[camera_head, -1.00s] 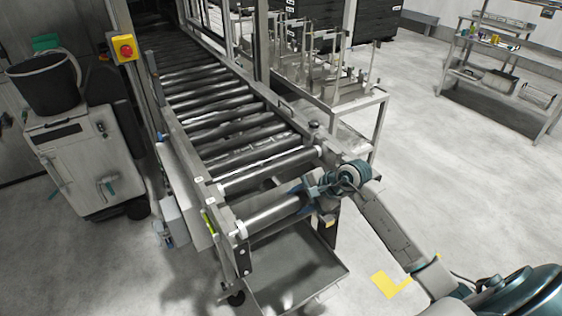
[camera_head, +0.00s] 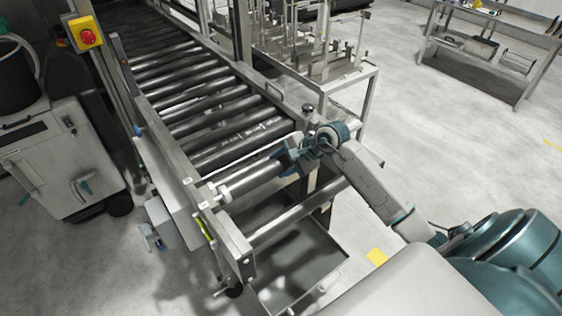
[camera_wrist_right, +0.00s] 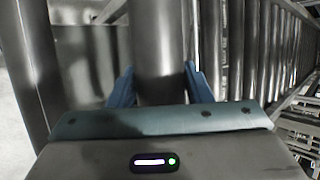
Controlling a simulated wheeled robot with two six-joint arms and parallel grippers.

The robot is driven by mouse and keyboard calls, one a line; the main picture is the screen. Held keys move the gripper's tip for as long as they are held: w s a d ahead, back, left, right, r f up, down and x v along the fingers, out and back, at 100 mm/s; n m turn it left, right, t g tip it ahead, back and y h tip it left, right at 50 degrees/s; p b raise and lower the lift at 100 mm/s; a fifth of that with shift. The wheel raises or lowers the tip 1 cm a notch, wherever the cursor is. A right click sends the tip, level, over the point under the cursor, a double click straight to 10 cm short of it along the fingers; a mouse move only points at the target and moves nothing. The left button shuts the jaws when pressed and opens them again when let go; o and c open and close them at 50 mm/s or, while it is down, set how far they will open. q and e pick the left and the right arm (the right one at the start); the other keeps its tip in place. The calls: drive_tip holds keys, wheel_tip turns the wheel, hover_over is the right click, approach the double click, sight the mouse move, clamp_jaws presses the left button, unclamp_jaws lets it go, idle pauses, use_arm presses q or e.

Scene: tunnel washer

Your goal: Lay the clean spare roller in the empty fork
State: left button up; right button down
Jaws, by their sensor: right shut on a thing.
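The spare roller (camera_head: 252,179), a grey cylinder with a white left end, lies across the near end of the conveyor frame. My right gripper (camera_head: 288,162) is shut on it near its right end, and the arm hides that end. In the right wrist view the roller (camera_wrist_right: 158,45) runs between the two blue fingers (camera_wrist_right: 160,88). The roller's white left end is close to the left side rail (camera_head: 205,200). The empty fork is not clear to see, and I cannot tell whether the roller rests in it. My left gripper is not in view.
Conveyor rollers (camera_head: 190,92) run away to the upper left. A crossbar (camera_head: 300,213) closes the near end, with a metal tray (camera_head: 318,262) below. A red stop button (camera_head: 88,37) and a grey cabinet (camera_head: 58,155) stand left.

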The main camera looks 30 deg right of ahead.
drive_tip(key=shift+w+f, duration=0.1)
drive_tip(key=shift+f, duration=0.7)
drive_tip(key=shift+f+b, duration=0.15)
drive_tip(key=shift+b, duration=0.15)
drive_tip(key=shift+f, duration=0.75)
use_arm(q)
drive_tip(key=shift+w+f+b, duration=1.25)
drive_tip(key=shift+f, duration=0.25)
use_arm(e)
drive_tip(key=shift+f, duration=1.75)
use_arm(q)
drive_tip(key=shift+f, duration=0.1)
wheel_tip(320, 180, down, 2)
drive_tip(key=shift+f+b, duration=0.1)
drive_tip(key=shift+b, duration=1.1)
use_arm(e)
drive_tip(key=shift+f, duration=0.9)
